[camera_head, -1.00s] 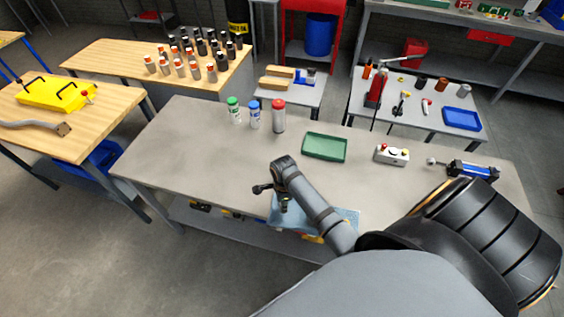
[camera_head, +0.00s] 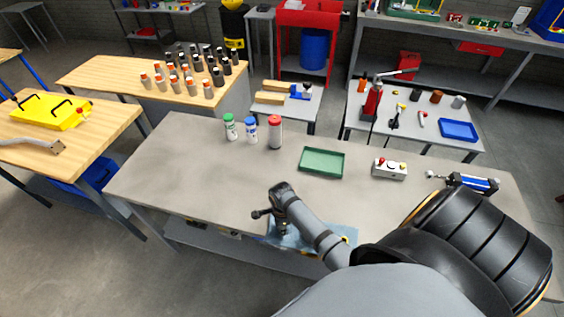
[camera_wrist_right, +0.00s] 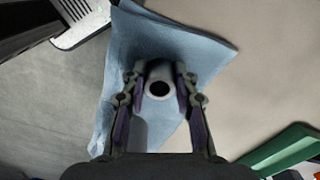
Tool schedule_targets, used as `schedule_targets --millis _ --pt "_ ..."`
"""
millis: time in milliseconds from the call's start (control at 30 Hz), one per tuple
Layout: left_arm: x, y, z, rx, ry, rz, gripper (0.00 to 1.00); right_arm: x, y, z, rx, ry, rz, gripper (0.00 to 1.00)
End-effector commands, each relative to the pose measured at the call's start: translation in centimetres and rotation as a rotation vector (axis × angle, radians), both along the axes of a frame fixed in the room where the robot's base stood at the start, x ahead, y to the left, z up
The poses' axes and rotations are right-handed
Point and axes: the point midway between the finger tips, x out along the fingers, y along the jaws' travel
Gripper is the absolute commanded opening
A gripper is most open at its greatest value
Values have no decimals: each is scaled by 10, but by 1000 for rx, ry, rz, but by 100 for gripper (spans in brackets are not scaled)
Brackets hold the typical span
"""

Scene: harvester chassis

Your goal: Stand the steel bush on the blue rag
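The blue rag (camera_head: 338,233) lies at the near edge of the grey table, partly behind my right arm. It also shows in the right wrist view (camera_wrist_right: 204,45), creased and light blue. The steel bush (camera_wrist_right: 159,72), a short grey cylinder with a dark bore, is upright between the fingers of my right gripper (camera_wrist_right: 160,80), over the rag. The fingers lie against its two sides. I cannot tell whether its base touches the rag. In the head view my right gripper (camera_head: 281,229) points down at the rag, and the bush is not clear there. My left gripper is not in view.
A green tray (camera_head: 322,162) lies farther back on the grey table. Green, blue and red-capped bottles (camera_head: 251,130) stand left of it. A white button box (camera_head: 389,169) and a blue cylinder (camera_head: 472,182) lie to the right. The table's left part is clear.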

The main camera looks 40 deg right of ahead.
Motion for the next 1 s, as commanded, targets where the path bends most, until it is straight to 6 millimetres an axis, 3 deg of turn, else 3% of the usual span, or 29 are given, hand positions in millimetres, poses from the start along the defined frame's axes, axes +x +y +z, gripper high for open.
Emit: schedule_targets --millis 167,767,867,1000 --pt "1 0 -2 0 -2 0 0 -7 0 -6 1 17 -1 50" --pt "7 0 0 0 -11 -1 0 -5 0 -3 0 13 0 50" --pt "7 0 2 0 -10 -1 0 -4 0 4 0 11 0 50" --pt "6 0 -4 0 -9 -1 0 -2 -1 28 -1 5 0 50"
